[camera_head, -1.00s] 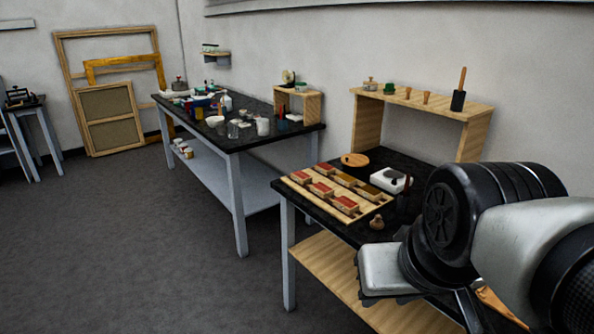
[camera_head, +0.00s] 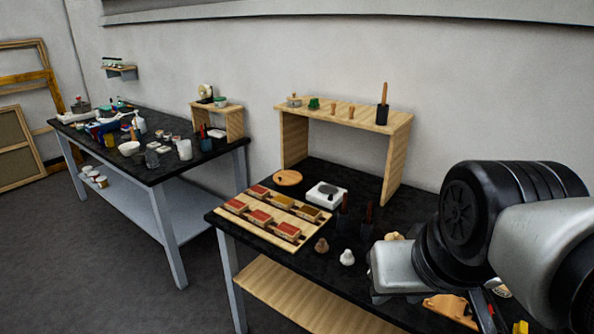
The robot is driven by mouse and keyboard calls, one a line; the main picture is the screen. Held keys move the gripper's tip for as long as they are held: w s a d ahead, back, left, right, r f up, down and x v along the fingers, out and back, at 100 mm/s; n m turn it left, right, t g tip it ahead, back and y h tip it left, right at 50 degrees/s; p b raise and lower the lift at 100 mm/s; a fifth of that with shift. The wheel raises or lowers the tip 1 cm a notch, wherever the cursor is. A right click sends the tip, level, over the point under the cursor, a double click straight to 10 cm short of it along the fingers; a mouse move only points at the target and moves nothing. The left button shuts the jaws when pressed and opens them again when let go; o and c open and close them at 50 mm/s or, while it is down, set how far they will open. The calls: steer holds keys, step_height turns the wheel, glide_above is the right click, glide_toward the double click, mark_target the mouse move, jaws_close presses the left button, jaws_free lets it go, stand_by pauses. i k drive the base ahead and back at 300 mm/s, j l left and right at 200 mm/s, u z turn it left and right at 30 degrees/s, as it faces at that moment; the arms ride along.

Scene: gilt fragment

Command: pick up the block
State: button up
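A wooden tray (camera_head: 238,221) on the near black table holds several small blocks in two rows, among them a red block (camera_head: 261,217), another red block (camera_head: 287,230) and an olive-brown block (camera_head: 305,212). I cannot tell which block the task means. My gripper (camera_head: 402,272) is at the right, over the table and to the right of the tray, clear of the blocks there. Its fingers cannot be made out, and my arm hides the table's right part. A tan wooden piece (camera_head: 450,308) shows partly below my gripper.
A white device (camera_head: 325,194), a round wooden lid (camera_head: 287,177), a white knob-like item (camera_head: 347,257) and a brown one (camera_head: 321,245) stand near the tray. A wooden shelf (camera_head: 345,115) rises behind. A second cluttered table (camera_head: 160,172) stands left. Open floor lies front left.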

mark_target(261, 218)
steer(key=i+j+z, duration=0.35)
steer(key=j, duration=0.3)
steer(key=i+j+z, duration=0.15)
steer(key=j, duration=0.25)
steer(key=i+j, duration=0.15)
steer(key=j, duration=0.25)
steer(key=i+j, duration=0.15)
steer(key=j, duration=0.2)
steer(key=i+j+z, duration=0.1)
steer(key=j, duration=0.3)
steer(key=i+j, duration=0.15)
steer(key=j, duration=0.2)
steer(key=i+j, duration=0.15)
steer(key=j, duration=0.25)
steer(key=i+j, duration=0.15)
steer(key=j, duration=0.25)
steer(key=z, duration=0.05)
